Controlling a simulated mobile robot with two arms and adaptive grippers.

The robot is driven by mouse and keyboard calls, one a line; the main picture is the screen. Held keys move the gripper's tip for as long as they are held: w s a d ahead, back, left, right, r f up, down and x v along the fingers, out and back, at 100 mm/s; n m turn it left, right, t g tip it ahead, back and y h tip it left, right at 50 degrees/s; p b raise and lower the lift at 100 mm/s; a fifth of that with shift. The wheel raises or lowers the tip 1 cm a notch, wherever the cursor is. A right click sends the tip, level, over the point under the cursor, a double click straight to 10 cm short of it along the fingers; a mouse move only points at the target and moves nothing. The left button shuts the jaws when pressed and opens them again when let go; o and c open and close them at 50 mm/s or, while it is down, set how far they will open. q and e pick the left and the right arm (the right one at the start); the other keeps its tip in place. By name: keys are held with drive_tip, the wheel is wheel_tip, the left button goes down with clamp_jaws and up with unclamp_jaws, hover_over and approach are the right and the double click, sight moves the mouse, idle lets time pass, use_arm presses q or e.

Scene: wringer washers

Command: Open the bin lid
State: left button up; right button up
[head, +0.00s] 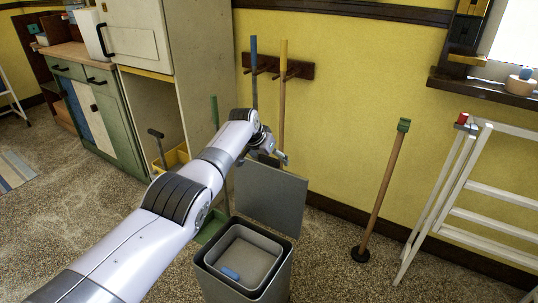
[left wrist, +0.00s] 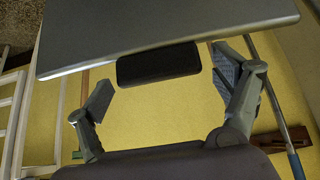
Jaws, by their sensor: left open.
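The grey bin (head: 284,280) stands on the floor with its lid (head: 275,200) raised nearly upright at the back. A blue item (head: 229,273) lies inside the bin. In the left wrist view the lid (left wrist: 150,25) fills the top, with a dark tab (left wrist: 158,65) on its edge. My left gripper (head: 276,157) is at the lid's top edge. It is open, its fingers (left wrist: 165,82) on either side of the tab with gaps between. My right gripper is not in view.
Brooms hang on a wall rack (head: 300,69) behind the bin. A plunger-like stick (head: 384,190) and a white ladder (head: 490,190) stand to the right. A tall cabinet (head: 198,60) is at left. Floor right of the bin is free.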

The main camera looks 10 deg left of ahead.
use_arm(q)
drive_tip(key=v, duration=1.2)
idle(0.4)
